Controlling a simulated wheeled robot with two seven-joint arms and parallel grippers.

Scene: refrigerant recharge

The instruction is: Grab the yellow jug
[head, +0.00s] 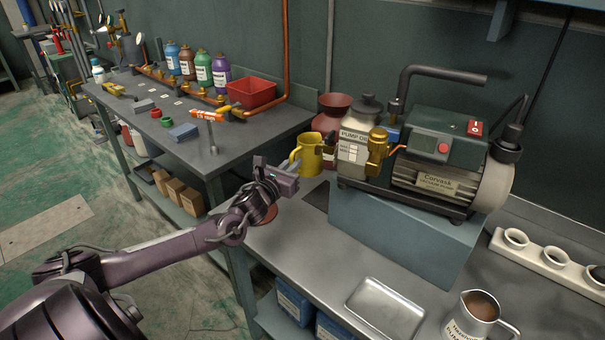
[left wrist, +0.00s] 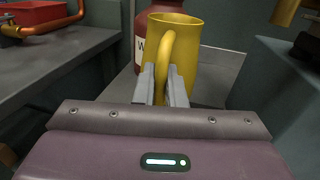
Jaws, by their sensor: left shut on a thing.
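The yellow jug (head: 309,156) stands upright near the back of the metal bench, left of the pump. In the left wrist view the jug (left wrist: 197,62) is directly ahead, with its handle toward me. My left gripper (head: 291,168) is at the jug's near side. Its two fingers (left wrist: 163,85) are shut on the jug's handle, one on each side. The jug's base is partly hidden behind the gripper. My right gripper is in neither view.
A dark red labelled bottle (head: 333,112) stands right behind the jug. The pump (head: 440,165) sits on a grey-blue block (head: 395,228) to the right. A metal tray (head: 385,309) and a steel pitcher (head: 475,318) are at the front. A side table (head: 240,140) is at left.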

